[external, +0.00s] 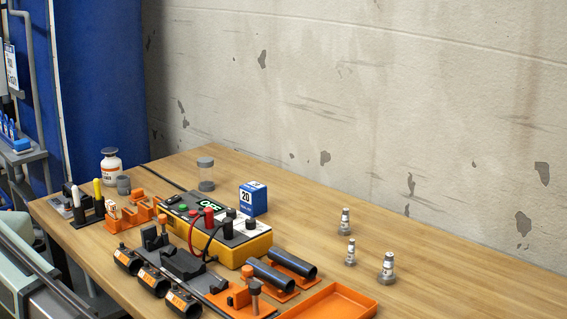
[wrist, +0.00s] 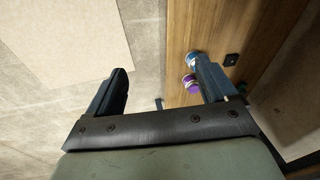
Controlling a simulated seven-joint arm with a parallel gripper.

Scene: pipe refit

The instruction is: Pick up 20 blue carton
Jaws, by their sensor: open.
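The 20 blue carton (external: 253,199) is a small blue and white box marked 20. It stands upright on the wooden table, behind the yellow meter box, in the external view. I do not make it out in the wrist view. My gripper (wrist: 160,72) shows in the wrist view with its two dark fingers wide apart and nothing between them. The gripper itself is not seen in the external view, so its distance from the carton cannot be told.
A yellow meter box (external: 233,240) with knobs and cables stands in front of the carton. Several metal fittings (external: 345,221) stand to the right. An orange tray (external: 330,302) lies at the front.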

